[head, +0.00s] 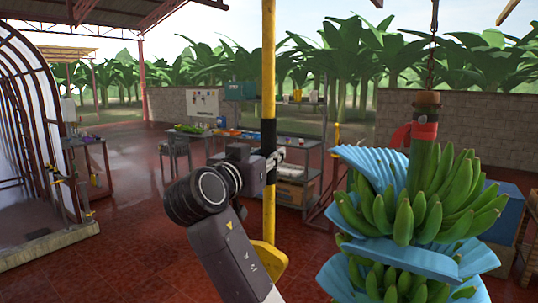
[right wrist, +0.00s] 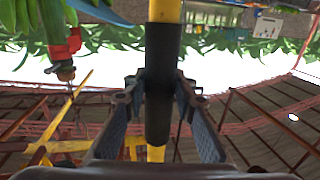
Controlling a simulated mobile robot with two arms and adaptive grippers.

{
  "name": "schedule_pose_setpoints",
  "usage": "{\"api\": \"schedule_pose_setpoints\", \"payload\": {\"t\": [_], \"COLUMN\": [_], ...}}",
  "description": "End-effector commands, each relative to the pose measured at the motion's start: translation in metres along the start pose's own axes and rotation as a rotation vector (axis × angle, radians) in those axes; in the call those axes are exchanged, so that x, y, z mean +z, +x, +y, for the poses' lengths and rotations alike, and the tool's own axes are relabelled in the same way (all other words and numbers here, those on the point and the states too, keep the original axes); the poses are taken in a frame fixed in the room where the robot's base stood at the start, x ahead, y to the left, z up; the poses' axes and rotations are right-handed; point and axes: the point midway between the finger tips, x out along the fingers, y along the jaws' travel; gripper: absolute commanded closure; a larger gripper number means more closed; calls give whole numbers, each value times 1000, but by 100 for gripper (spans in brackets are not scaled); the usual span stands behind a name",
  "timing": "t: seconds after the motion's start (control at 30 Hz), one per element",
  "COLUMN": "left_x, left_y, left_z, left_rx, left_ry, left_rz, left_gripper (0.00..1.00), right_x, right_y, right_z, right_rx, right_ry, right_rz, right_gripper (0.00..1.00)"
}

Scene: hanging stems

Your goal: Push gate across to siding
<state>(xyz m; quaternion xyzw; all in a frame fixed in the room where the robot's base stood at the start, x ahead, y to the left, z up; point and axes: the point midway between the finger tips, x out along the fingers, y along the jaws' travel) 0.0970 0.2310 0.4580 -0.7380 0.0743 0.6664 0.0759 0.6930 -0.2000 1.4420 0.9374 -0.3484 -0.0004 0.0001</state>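A yellow upright pole (head: 268,55) with a black sleeve (head: 268,122) stands in the middle of the head view, apparently the gate's handle bar; a yellow plate (head: 270,258) shows at its lower end. My right gripper (head: 276,160) is at the sleeve. In the right wrist view its two fingers (right wrist: 161,92) lie on either side of the black sleeve (right wrist: 160,62) and appear closed against it. A green banana bunch (head: 452,200) with blue sheets hangs from a chain, right of the pole. I cannot make out the siding. My left gripper is not in view.
A metal workbench (head: 300,148) with shelves and boxes stands behind the pole. Block walls (head: 450,122) stand behind. The red tiled floor (head: 125,225) is clear at left centre.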

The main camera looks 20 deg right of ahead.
Motion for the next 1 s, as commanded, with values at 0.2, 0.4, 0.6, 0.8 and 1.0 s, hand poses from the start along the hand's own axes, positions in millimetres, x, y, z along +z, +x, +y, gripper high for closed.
{"api": "schedule_pose_setpoints", "payload": {"t": [0.2, 0.4, 0.6, 0.8, 1.0], "left_x": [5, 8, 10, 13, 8], "left_y": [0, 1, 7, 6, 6], "left_z": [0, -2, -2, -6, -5], "left_rx": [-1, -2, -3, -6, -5], "left_ry": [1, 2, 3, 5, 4], "left_rz": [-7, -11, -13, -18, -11], "left_gripper": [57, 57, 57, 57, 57], "right_x": [0, 0, -1, -3, -2], "right_y": [0, 3, 26, 28, 28], "right_z": [0, 1, 6, 7, 6], "right_rx": [0, 1, 3, 2, 2], "right_ry": [0, 0, 1, 1, 1], "right_rz": [0, 0, 4, 6, 3], "right_gripper": [100, 100, 100, 100, 62]}}
